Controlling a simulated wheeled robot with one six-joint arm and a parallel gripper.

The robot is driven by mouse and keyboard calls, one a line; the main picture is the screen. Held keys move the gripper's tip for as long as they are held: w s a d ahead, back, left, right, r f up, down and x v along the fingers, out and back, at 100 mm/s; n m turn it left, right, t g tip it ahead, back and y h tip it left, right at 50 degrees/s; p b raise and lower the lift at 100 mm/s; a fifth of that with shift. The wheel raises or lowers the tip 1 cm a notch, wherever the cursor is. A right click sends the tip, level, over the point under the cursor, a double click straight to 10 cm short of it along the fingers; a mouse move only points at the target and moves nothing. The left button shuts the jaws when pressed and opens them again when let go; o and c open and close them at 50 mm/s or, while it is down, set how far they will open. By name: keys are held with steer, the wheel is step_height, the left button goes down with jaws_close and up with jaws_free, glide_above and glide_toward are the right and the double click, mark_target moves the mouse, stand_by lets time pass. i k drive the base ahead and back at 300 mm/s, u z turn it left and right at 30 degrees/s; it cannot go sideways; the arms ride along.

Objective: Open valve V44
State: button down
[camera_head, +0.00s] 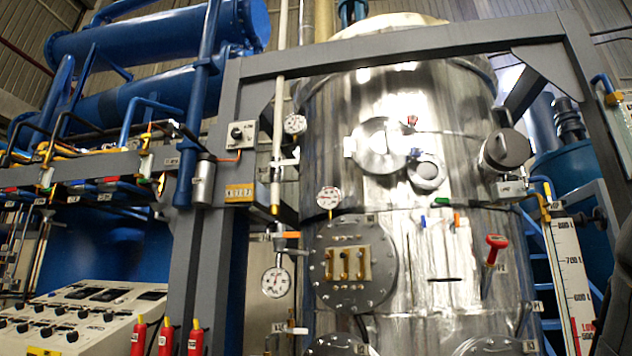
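No tag reading V44 can be made out, so I cannot tell which valve it is. A red-handled valve (496,242) stands out from the lower right of the shiny steel vessel (440,100). Another orange-tipped handle (289,235) is on the thin pipe at the vessel's left. Several small coloured handles line the pipe rack (75,180) at the left; their tags are too small to read. My gripper is not in view.
A grey steel frame (400,50) stands around the vessel. A control panel (85,315) is at the lower left, with red-bodied tools or handles (167,338) beside it. A level scale (570,275) is at the right. A dark shape at the right edge is unclear. The floor is not visible.

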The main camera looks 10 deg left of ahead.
mark_target(290, 162)
steer(key=u, duration=0.35)
steer(key=i, duration=1)
steer(key=u, duration=0.7)
